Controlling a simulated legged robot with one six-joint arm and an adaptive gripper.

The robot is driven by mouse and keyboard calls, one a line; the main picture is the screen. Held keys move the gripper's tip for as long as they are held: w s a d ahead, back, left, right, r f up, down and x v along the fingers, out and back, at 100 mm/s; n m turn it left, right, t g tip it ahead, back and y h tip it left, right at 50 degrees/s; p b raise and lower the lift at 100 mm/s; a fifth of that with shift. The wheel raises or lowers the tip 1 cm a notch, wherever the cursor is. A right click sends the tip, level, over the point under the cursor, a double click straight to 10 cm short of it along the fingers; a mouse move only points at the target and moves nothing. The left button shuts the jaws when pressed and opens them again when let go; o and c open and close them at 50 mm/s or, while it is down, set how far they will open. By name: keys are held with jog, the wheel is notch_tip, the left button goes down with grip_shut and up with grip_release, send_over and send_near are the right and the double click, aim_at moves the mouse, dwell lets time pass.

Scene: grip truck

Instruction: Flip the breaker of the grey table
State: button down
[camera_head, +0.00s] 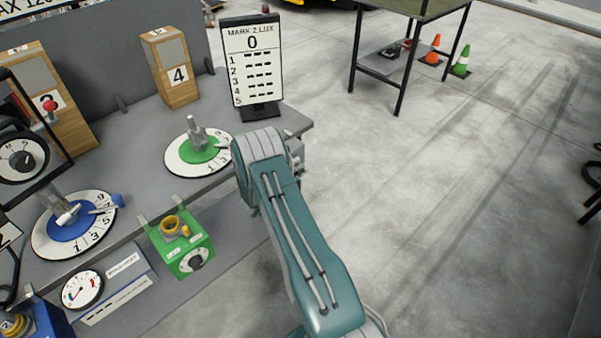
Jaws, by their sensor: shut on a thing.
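The grey table (140,135) fills the left side of the head view. My teal arm reaches up from the bottom middle to the table's right end. Its far part is hidden behind the nearer links, and I cannot make out my gripper's fingers. Small grey parts show just right of the arm's bend, but I cannot tell what they belong to. I cannot pick out a breaker on the table; the area behind my arm is hidden.
Wooden block 4 (171,68) stands behind. A dark-legged table (410,10) and cones (461,61) are beyond; the right floor is mostly clear.

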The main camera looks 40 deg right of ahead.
jog(key=shift+w+a+f, duration=0.1)
jog(key=shift+w, duration=0.05)
dwell(0.3)
jog(key=c, duration=1)
grip_release()
jog(key=shift+o, duration=0.2)
jog(key=a, duration=1.2)
jog(key=shift+s, duration=0.45)
jog(key=shift+s, duration=0.1)
